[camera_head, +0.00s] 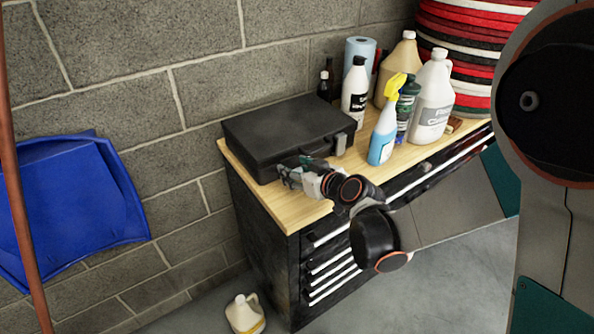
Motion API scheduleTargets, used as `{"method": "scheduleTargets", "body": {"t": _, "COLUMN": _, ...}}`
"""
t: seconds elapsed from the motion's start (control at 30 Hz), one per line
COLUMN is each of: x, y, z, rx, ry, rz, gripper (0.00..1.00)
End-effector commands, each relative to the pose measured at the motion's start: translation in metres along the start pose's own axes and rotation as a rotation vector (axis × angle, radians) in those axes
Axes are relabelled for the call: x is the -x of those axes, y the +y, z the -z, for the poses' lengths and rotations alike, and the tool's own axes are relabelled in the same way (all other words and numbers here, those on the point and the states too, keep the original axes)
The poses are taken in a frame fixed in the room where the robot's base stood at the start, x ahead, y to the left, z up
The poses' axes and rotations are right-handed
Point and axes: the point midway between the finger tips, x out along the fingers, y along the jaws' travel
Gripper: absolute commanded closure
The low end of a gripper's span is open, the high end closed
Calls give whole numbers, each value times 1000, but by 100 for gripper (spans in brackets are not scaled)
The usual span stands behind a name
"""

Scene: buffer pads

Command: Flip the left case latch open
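A black hard case (285,132) lies closed on the wooden top of a cabinet. A light latch shows on the right part of its front side (340,144). The left part of the case front is mostly hidden behind my gripper (284,174), so the left latch cannot be made out. My gripper is at the front left of the case, close to its front face. Whether the fingers touch the case, and whether they are open or shut, cannot be told at this size.
The wooden cabinet top (293,212) has a narrow bare strip before the case. Right of the case stand a blue spray bottle (382,145), a white bottle (355,95) and a white jug (433,100). A blue dustpan (75,205) hangs left. A jug (245,314) stands on the floor.

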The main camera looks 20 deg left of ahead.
Motion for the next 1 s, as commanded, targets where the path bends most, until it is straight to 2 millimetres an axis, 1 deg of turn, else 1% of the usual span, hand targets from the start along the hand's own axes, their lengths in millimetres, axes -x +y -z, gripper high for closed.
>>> {"method": "scheduleTargets", "body": {"t": 0.03, "x": 0, "y": 0, "z": 0, "rx": 0, "ry": 0, "rz": 0, "gripper": 61}}
{"method": "scheduleTargets", "body": {"t": 0.07, "x": 0, "y": 0, "z": 0, "rx": 0, "ry": 0, "rz": 0, "gripper": 68}}
{"method": "scheduleTargets", "body": {"t": 0.1, "x": 0, "y": 0, "z": 0, "rx": 0, "ry": 0, "rz": 0, "gripper": 77}}
{"method": "scheduleTargets", "body": {"t": 0.2, "x": 0, "y": 0, "z": 0, "rx": 0, "ry": 0, "rz": 0, "gripper": 96}}
{"method": "scheduleTargets", "body": {"t": 0.47, "x": 0, "y": 0, "z": -4, "rx": -1, "ry": 23, "rz": 2, "gripper": 96}}
{"method": "scheduleTargets", "body": {"t": 0.7, "x": 1, "y": -1, "z": -15, "rx": -2, "ry": 145, "rz": 4, "gripper": 96}}
{"method": "scheduleTargets", "body": {"t": 1.0, "x": 5, "y": -1, "z": -20, "rx": 0, "ry": 260, "rz": 3, "gripper": 96}}
